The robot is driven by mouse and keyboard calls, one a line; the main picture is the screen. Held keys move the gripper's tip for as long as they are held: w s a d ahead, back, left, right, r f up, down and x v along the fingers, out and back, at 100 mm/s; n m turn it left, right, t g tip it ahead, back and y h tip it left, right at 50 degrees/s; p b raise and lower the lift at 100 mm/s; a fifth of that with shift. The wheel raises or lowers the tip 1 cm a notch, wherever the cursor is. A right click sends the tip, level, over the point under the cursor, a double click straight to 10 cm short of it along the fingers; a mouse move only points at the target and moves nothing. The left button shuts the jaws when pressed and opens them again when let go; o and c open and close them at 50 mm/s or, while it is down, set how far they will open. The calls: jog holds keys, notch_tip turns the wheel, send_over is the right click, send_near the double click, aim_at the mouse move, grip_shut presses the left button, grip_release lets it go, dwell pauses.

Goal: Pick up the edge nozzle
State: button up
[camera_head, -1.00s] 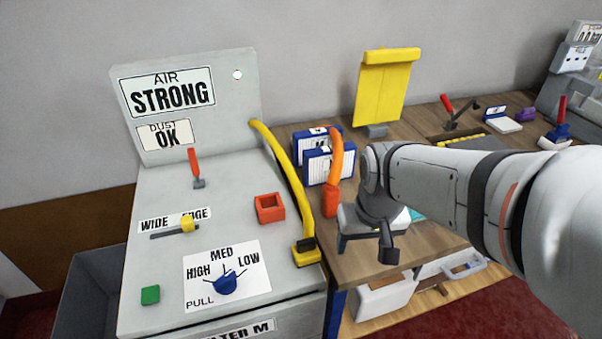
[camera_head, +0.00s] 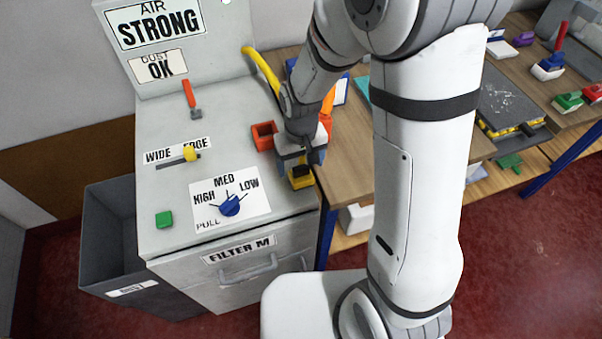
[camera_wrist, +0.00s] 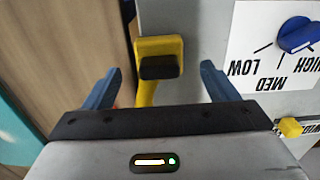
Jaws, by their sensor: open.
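What looks like the edge nozzle (camera_head: 301,180) is a yellow head with a black block on top, at the end of a yellow hose. It lies at the front right corner of the grey machine's top. My gripper (camera_head: 297,160) is right over it, pointing down, and hides part of it. In the wrist view the nozzle (camera_wrist: 174,46) shows between and just beyond the two blue fingers (camera_wrist: 160,76). The fingers are spread wide with clear gaps on both sides, and nothing is held. I cannot tell the exact height between fingertips and nozzle.
An orange square socket (camera_head: 258,136) stands close left of my gripper. The machine's top has a blue knob (camera_head: 230,205), a yellow slider (camera_head: 191,153) and a red lever (camera_head: 189,93). An orange curved tool (camera_head: 328,105) is just right, partly hidden by my arm.

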aim_at(300, 165)
jog(key=shift+w+f+p, duration=0.15)
jog(key=shift+f+p, duration=0.05)
jog(key=shift+f, duration=0.9)
jog(key=shift+w+f+p, duration=0.1)
jog(key=shift+f+p, duration=0.05)
jog(key=shift+f, duration=0.9)
jog(key=shift+c, duration=0.2)
jog(key=c, duration=1.1)
jog(key=shift+c, duration=0.2)
notch_tip(300, 165, up, 10)
jog(key=shift+r+b, duration=0.1)
jog(key=shift+b, duration=0.45)
